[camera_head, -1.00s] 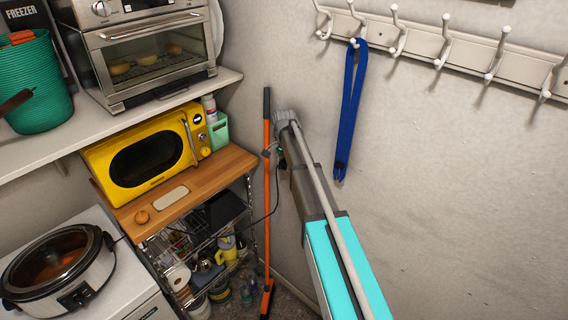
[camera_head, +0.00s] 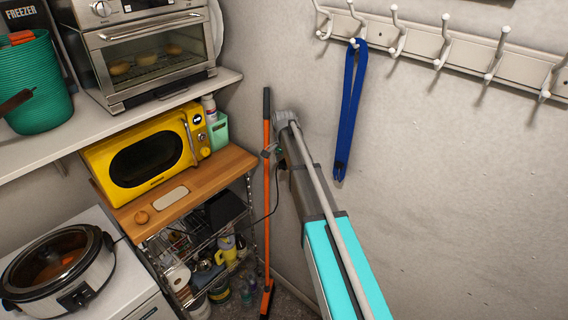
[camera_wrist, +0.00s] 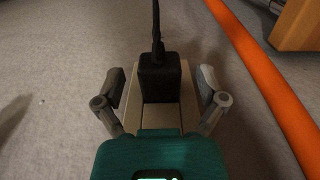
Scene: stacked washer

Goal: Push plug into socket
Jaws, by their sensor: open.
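In the wrist view, a black plug (camera_wrist: 160,80) with its cord (camera_wrist: 157,25) running upward is in front of a beige plate (camera_wrist: 133,105), which looks like the socket. My gripper (camera_wrist: 160,92) is open, with one finger on each side of the plug and a gap on both sides. The socket holes and the plug's prongs are hidden, so I cannot tell how deep the plug sits. In the head view my gripper (camera_head: 269,151) is small and partly hidden by my arm, close to the wall corner.
An orange-handled broom (camera_head: 267,200) stands close to my gripper. A yellow microwave (camera_head: 150,155) sits on a wooden-topped rack (camera_head: 235,162) to the left. A blue lanyard (camera_head: 350,105) hangs from the hook rail (camera_head: 470,55). The right wall is otherwise clear.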

